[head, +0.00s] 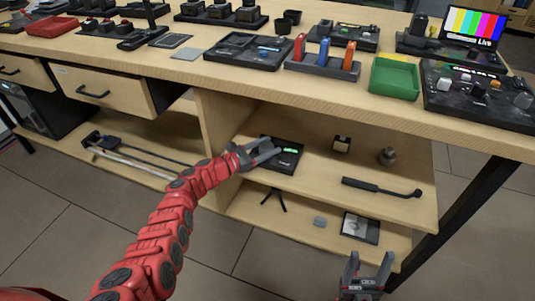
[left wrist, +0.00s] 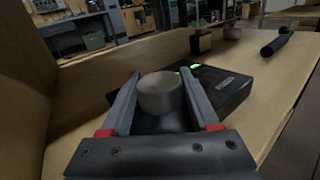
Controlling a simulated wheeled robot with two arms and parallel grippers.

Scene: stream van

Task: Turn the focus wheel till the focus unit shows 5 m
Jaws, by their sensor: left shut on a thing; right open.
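The focus unit (head: 288,152) is a dark flat box on the upper shelf below the bench. It has a small lit green display (head: 290,150), too small to read. In the left wrist view the focus unit (left wrist: 232,90) lies beyond my fingers. The focus wheel (left wrist: 161,94) is a grey upright cylinder on it. My left gripper (head: 272,152) reaches in from the left. In the left wrist view my left gripper (left wrist: 160,100) is shut on the focus wheel, one finger on each side. My right gripper (head: 368,268) is open and empty at the lower right, in front of the lower shelf.
On the same shelf lie a small box (head: 342,144), a round brown object (head: 387,156) and a black handled tool (head: 382,188). The lower shelf holds a small tripod (head: 275,199) and a framed picture (head: 360,227). The bench top (head: 300,88) overhangs the shelf.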

